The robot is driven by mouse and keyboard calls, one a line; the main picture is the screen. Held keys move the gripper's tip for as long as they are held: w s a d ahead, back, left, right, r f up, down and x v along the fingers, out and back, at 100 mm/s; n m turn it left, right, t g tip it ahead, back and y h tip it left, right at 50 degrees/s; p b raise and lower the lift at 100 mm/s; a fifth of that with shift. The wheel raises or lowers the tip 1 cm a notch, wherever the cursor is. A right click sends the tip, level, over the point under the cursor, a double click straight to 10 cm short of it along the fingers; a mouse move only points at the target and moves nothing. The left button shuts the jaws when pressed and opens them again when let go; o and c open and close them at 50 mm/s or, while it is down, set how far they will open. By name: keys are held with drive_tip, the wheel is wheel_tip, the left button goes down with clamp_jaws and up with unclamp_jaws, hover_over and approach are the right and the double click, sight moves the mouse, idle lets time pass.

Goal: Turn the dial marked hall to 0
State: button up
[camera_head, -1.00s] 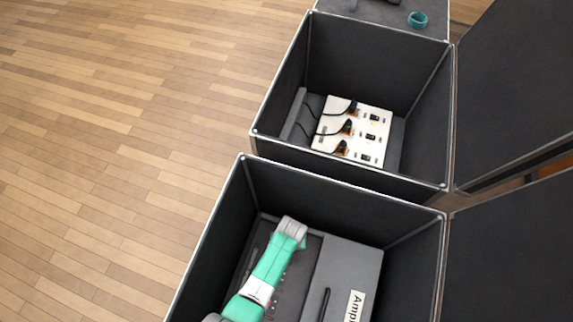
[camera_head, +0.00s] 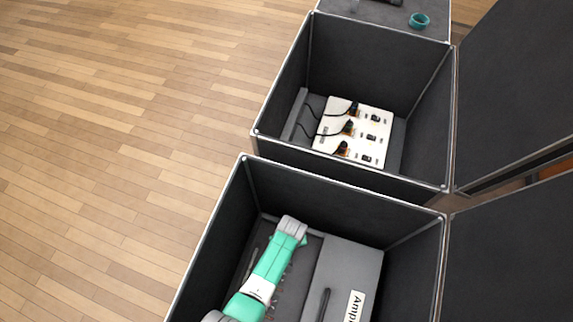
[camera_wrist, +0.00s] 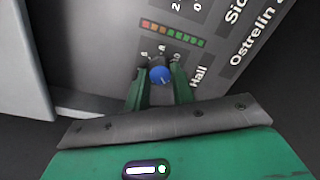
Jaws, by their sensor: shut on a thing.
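The dial marked Hall shows as a blue round knob (camera_wrist: 160,75) in the wrist view, on a dark grey panel (camera_wrist: 125,50), with the printed word Hall to its right. My gripper (camera_wrist: 160,84) has its two green fingers on either side of the knob and is shut on it. In the head view my arm (camera_head: 268,265) reaches down into the nearer dark case; the knob and fingertips are hidden there.
A grey block labelled "Amp" (camera_head: 346,262) stands beside my arm in the nearer case (camera_head: 330,182), whose walls rise around it. A row of coloured lights (camera_wrist: 172,33) lies above the knob. A farther case (camera_head: 352,60) holds a white board (camera_head: 357,135) with plugged cables.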

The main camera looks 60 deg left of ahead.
drive_tip(key=o, duration=1)
drive_tip(key=r+p, duration=0.2)
drive_tip(key=r, duration=0.2)
drive_tip(key=r+p, duration=0.3)
drive_tip(key=r, duration=0.1)
drive_tip(key=shift+w+d, duration=0.1)
drive_tip(key=shift+w, duration=0.1)
drive_tip(key=shift+f, duration=0.1)
